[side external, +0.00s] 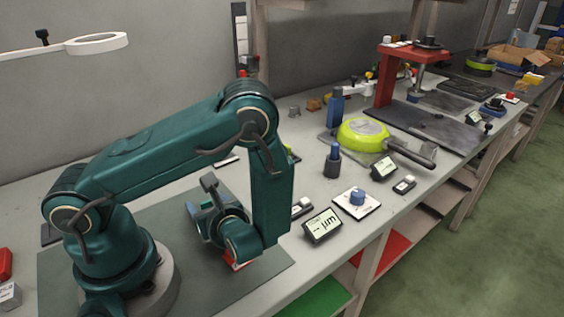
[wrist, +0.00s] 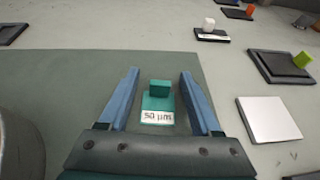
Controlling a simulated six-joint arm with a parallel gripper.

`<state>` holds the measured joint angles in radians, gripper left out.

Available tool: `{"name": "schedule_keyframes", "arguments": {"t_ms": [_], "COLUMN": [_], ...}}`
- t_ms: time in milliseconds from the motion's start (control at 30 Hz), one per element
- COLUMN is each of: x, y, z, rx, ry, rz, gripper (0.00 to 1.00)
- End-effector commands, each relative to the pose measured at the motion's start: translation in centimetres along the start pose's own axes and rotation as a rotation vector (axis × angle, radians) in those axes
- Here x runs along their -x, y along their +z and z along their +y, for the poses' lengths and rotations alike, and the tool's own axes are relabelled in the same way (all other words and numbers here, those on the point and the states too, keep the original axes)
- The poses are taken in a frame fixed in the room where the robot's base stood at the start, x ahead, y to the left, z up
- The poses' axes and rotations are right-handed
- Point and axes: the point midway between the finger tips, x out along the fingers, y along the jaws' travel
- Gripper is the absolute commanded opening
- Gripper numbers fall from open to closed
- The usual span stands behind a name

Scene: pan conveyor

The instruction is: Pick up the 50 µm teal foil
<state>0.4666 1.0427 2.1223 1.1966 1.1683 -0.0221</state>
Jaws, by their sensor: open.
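The teal foil (wrist: 158,103) lies on the dark green mat, with a small teal block standing at its far end and a white label reading "50 µm" at its near end. My gripper (wrist: 159,76) is open in the wrist view, with one blue finger on each side of the foil and a gap on both sides. In the side external view my gripper (side external: 232,262) is low over the mat, and the foil is hidden behind the arm. A bit of orange-red shows under the gripper there.
The green mat (wrist: 50,85) is clear to the left. A white-topped square plate (wrist: 270,119) and a dark tray with a lime block (wrist: 303,61) lie to the right. In the side view, a display (side external: 322,226), a blue-knob panel (side external: 357,203) and a lime pan (side external: 362,133) stand beyond.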

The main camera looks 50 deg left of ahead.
Motion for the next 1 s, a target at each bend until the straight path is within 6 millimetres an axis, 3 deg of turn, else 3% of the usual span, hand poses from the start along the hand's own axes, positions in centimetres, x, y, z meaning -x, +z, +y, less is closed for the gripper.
{"name": "schedule_keyframes", "arguments": {"t_ms": [100,133,267,300,733,1000], "x": [0.0,0.0,0.0,0.0,0.2,1.1], "y": [0.0,0.0,0.0,0.0,0.3,2.6], "z": [0.0,0.0,0.0,0.0,-0.1,-0.1], "rx": [0.000,0.000,0.001,0.001,0.003,0.007], "ry": [0.000,0.000,0.000,0.000,-0.001,-0.002], "rz": [0.000,0.000,0.000,0.000,0.001,0.002], "gripper": [0.65,0.57,0.08,0.00,0.00,0.00]}}
